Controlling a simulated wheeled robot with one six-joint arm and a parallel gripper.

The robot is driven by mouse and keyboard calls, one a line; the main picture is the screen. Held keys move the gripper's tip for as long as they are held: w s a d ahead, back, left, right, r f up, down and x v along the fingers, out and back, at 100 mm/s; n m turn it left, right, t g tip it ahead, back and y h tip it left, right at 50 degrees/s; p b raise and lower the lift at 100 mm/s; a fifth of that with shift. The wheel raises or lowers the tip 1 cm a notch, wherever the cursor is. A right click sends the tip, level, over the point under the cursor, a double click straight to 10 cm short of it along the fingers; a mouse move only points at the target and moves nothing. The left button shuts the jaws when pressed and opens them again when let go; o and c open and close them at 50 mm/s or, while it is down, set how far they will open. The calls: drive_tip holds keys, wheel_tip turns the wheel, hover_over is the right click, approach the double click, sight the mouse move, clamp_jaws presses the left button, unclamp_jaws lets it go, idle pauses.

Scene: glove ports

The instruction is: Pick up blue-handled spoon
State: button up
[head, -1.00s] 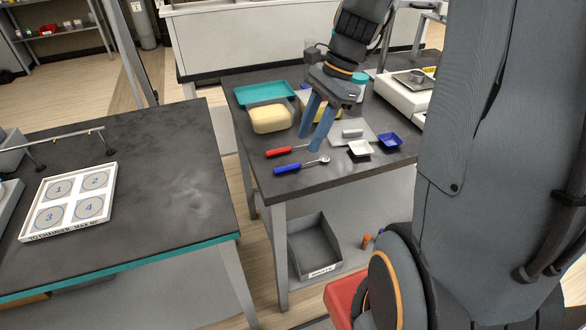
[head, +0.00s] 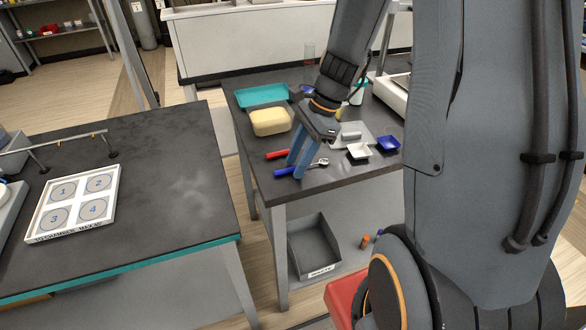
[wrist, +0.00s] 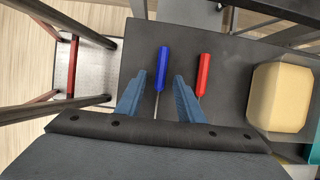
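The blue-handled spoon (head: 285,172) lies near the front edge of the dark bench, its metal bowl end (head: 322,162) to the right. In the wrist view its blue handle (wrist: 163,68) points away between my fingertips, and its thin shaft runs back between the fingers. My gripper (head: 297,165) is open, with its blue fingers over the spoon; in the wrist view the gripper (wrist: 161,84) has one finger on each side of the shaft, apart from it. I cannot tell how high the fingertips are above the bench. The spoon's bowl is hidden in the wrist view.
A red-handled tool (head: 276,154) lies close beside the spoon; its handle (wrist: 203,70) is just right of my right finger in the wrist view. A yellow sponge-like block (head: 270,121), teal tray (head: 262,95), white dish (head: 358,151) and blue dish (head: 388,144) stand on the bench.

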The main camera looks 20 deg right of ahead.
clamp_jaws()
drive_tip(key=shift+r, duration=0.15)
wheel_tip(320, 180, up, 10)
drive_tip(key=b, duration=0.1)
idle(0.4)
